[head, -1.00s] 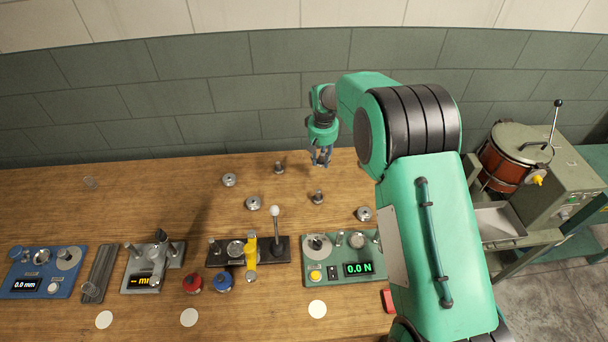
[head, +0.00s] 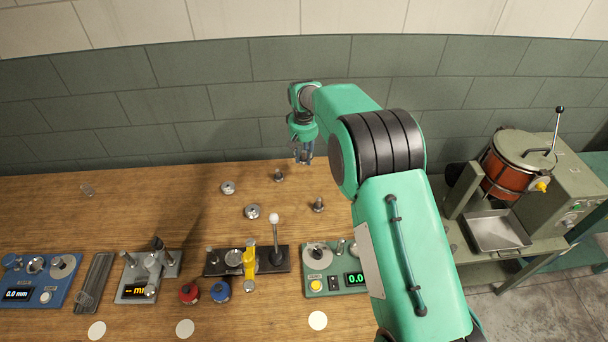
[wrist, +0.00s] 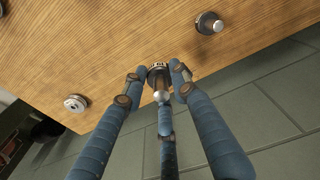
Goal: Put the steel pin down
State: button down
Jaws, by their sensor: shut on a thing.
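My gripper (head: 303,158) is over the back edge of the wooden bench, near the green wall. In the wrist view its blue fingers (wrist: 157,80) are closed around a small steel piece, which I take to be the steel pin (wrist: 161,96); a dark ridged part shows just beyond its bright rounded end. The fingers hide much of it, and I cannot make it out in the head view. I cannot tell its exact height above the wood.
Small metal pieces stand on the bench (head: 130,210): two upright ones (head: 279,176) (head: 318,205) and two round ones (head: 228,188) (head: 252,212). Gauges and a lever press (head: 275,245) line the front.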

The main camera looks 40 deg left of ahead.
aim_at(304, 159)
jog(key=shift+f, duration=2.4)
jog(key=shift+f, duration=0.1)
jog(key=shift+f+b, duration=0.5)
jog(key=shift+f, duration=1.3)
jog(key=shift+f, duration=0.15)
jog(key=c, duration=1.4)
grip_release()
jog(key=shift+o, duration=0.2)
jog(key=r, duration=0.4)
jog(key=r+p, duration=0.1)
jog(key=r, duration=0.3)
jog(key=s+r, duration=0.1)
jog(key=r, duration=0.3)
jog(key=shift+d+r, duration=0.1)
jog(key=shift+d, duration=0.2)
